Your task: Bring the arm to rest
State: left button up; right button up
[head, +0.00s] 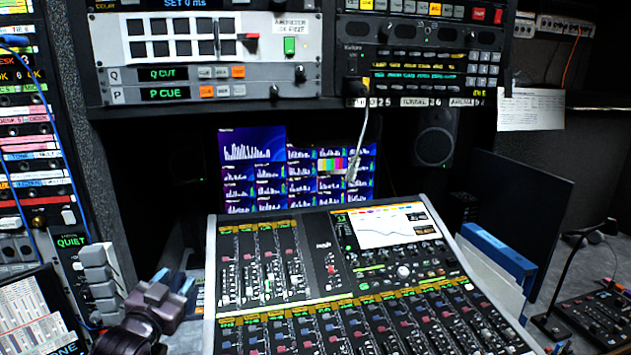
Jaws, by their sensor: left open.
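My left gripper (173,281) is at the lower left of the head view, with its arm coming up from the bottom edge. Its fingers point away from me and are apart, with nothing seen between them. It is just left of the mixing console (325,288), near the console's left edge; I cannot tell if they touch. My right gripper is not in view.
A rack of panels (200,45) overhangs the desk. A patch bay (30,150) stands at left. A cable (362,140) hangs before the screens (250,150).

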pick_arm(q)
jog(key=s+f+n+g+y, duration=0.2)
jog(key=s+f+n+g, duration=0.2)
jog(key=s+f, duration=2.4)
jog(key=s+g, duration=0.1)
jog(key=g, duration=0.1)
jog(key=shift+d+g+y, duration=0.15)
jog(key=shift+g+y, duration=0.25)
jog(key=shift+c, duration=0.4)
